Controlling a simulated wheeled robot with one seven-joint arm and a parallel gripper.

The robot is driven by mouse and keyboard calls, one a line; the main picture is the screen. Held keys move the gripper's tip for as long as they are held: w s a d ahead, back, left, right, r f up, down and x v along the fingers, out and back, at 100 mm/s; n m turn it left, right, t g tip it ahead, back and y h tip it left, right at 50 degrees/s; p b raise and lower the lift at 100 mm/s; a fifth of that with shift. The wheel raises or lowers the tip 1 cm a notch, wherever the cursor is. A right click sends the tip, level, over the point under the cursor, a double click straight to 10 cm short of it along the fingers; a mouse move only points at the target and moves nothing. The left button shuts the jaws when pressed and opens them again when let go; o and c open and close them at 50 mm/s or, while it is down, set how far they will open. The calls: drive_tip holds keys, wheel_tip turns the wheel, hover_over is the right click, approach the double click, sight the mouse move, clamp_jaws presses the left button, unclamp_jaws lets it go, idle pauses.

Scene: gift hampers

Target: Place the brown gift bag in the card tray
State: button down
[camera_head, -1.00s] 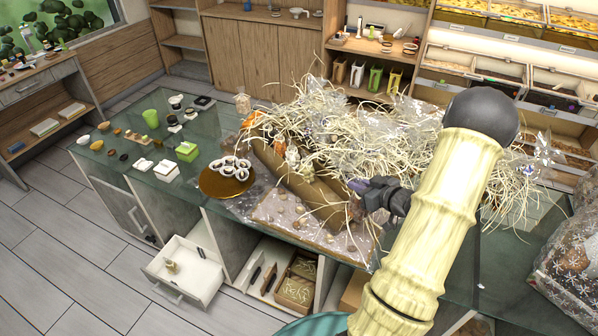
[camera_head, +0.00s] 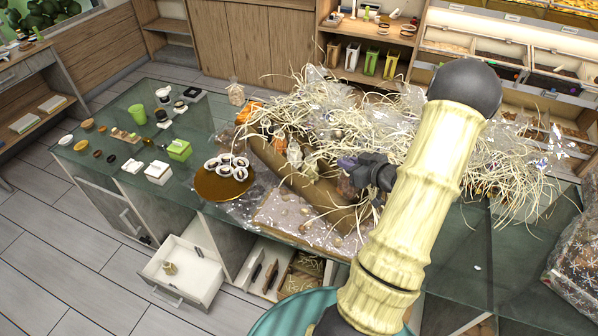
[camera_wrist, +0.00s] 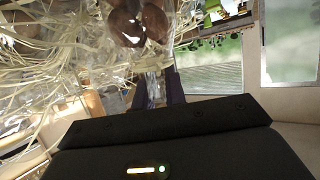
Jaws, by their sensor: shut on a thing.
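My gripper (camera_head: 352,163) is above the counter's heap of straw and clear wrap, over the right end of a long brown roll-like edge. In the wrist view its two dark fingers (camera_wrist: 157,88) are shut on clear wrap. Brown rounded contents (camera_wrist: 125,22) show just beyond them, seemingly the brown gift bag; its full outline is hidden by straw and glare. A flat brown tray (camera_head: 272,218), seemingly the card tray, lies at the counter's front, partly covered by clear wrap and small pieces. I cannot tell whether the held bag touches the straw.
A round gold board (camera_head: 212,188) with several white rings (camera_head: 226,166) stands left of the tray. A green box (camera_head: 179,150) and small dishes are farther left. An open white drawer (camera_head: 182,270) juts out below. A large clear-wrapped bundle (camera_head: 578,265) is at the right.

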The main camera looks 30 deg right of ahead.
sight(345, 186)
drive_tip(key=shift+s+d, duration=0.1)
drive_tip(key=shift+s, duration=0.35)
drive_tip(key=shift+w+f+p, duration=0.2)
drive_tip(key=shift+f+p, duration=0.45)
drive_tip(key=shift+f, duration=2.3)
drive_tip(key=shift+f+p, duration=0.55)
drive_tip(key=shift+f, duration=1.4)
drive_tip(key=shift+f, duration=0.15)
drive_tip(key=c, duration=1.5)
unclamp_jaws()
drive_tip(key=shift+o, duration=0.2)
